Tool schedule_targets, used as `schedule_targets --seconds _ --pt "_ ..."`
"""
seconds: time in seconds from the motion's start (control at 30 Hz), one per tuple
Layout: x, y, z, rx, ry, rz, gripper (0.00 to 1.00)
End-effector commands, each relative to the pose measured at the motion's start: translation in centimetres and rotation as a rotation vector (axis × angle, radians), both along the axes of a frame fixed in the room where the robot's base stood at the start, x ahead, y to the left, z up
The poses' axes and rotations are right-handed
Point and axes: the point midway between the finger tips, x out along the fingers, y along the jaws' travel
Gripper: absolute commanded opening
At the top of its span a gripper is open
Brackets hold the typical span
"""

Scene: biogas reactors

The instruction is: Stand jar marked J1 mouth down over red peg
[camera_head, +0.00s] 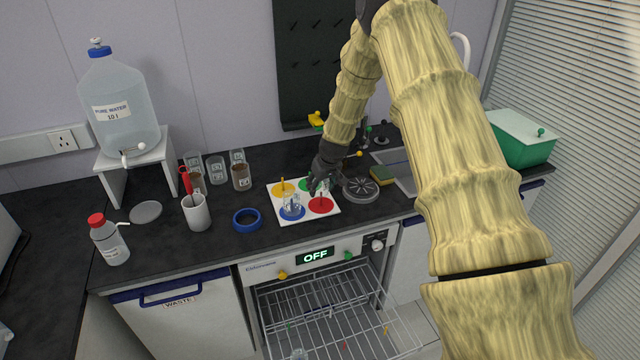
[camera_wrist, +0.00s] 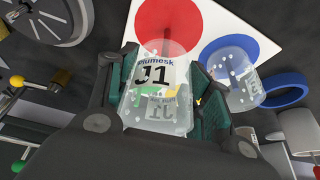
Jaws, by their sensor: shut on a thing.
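My gripper (camera_wrist: 160,100) is shut on the clear jar marked J1 (camera_wrist: 152,78), with a jaw on each side. The jar's label reads upright in the wrist view; I cannot tell which end is its mouth. In the head view my gripper (camera_head: 322,180) is just above the white board, beside the red circle (camera_head: 321,206); the held jar is mostly hidden there.
The white board (camera_head: 274,206) also has yellow, green and blue circles. Another clear jar (camera_head: 292,200) stands on the blue circle, close to the red one. A blue tape roll (camera_head: 247,220) lies left; a grey round rack (camera_head: 360,190) sits right.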

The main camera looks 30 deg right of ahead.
Motion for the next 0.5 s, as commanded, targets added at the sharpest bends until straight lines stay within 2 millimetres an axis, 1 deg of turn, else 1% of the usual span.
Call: schedule_targets --seconds 0.03,0.2,0.5 --pt "-0.1 0.0 -0.6 0.002 -0.001 -0.001 0.2" --pt "0.1 0.0 -2.1 0.0 0.002 0.0 0.2" --pt "0.2 0.1 -4.4 0.001 0.003 0.0 0.2"
